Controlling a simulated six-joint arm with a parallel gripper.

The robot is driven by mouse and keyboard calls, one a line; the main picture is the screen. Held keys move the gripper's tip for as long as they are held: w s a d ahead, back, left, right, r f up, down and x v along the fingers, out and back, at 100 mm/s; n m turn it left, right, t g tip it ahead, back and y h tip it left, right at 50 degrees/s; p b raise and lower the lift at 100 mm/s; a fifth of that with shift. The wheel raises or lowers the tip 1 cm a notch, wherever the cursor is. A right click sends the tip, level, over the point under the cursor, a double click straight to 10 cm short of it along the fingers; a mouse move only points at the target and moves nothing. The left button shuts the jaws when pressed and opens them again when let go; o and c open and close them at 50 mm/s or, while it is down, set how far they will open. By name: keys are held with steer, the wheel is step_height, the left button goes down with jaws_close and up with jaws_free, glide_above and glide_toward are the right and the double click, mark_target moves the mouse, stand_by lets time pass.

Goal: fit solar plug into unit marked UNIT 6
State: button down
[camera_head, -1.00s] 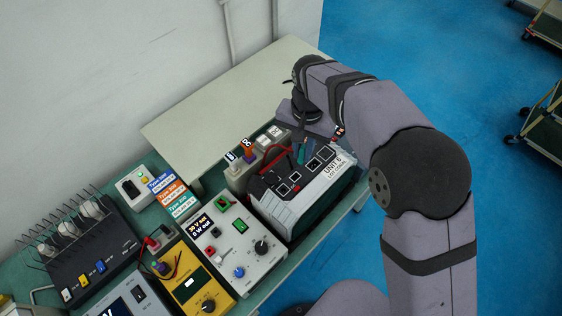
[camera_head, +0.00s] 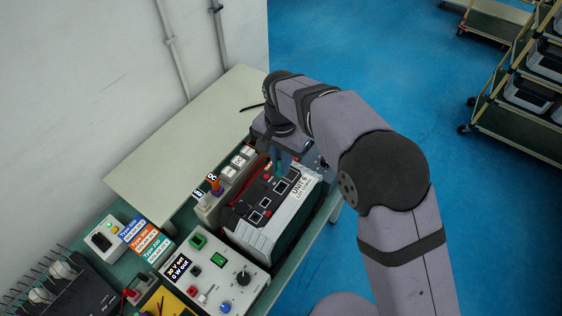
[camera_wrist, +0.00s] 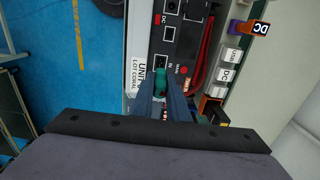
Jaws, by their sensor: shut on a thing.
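The unit marked UNIT 6 (camera_head: 262,238) is a white and dark box with a black socket panel on top. Its label and panel (camera_wrist: 172,45) also show in the wrist view, with several sockets. My gripper (camera_head: 281,167) is over the far end of this panel, pointing down. In the wrist view my gripper (camera_wrist: 161,92) is shut on a teal plug (camera_wrist: 160,78), which I take to be the solar plug. The plug's tip is at or just over the panel near a socket marked IN. I cannot tell whether it touches or is seated.
A connector strip (camera_head: 236,175) with tagged plugs and DC blocks stands along the unit's wall side. A red lead lies between them. A white supply (camera_head: 218,262) stands beside the unit. The pale bench top (camera_head: 185,140) is largely clear. Shelving (camera_head: 520,85) stands at right.

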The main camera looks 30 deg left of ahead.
steer(key=shift+f+b, duration=1.6)
steer(key=shift+f, duration=1.3)
steer(key=c, duration=2.4)
jaws_free()
jaws_close()
steer(key=shift+p, duration=0.4)
steer(key=shift+s+d+f+b, duration=0.1)
steer(key=shift+f+b, duration=0.7)
steer(key=shift+f, duration=0.65)
steer(key=o, duration=0.8)
jaws_free()
steer(key=shift+c, duration=0.2)
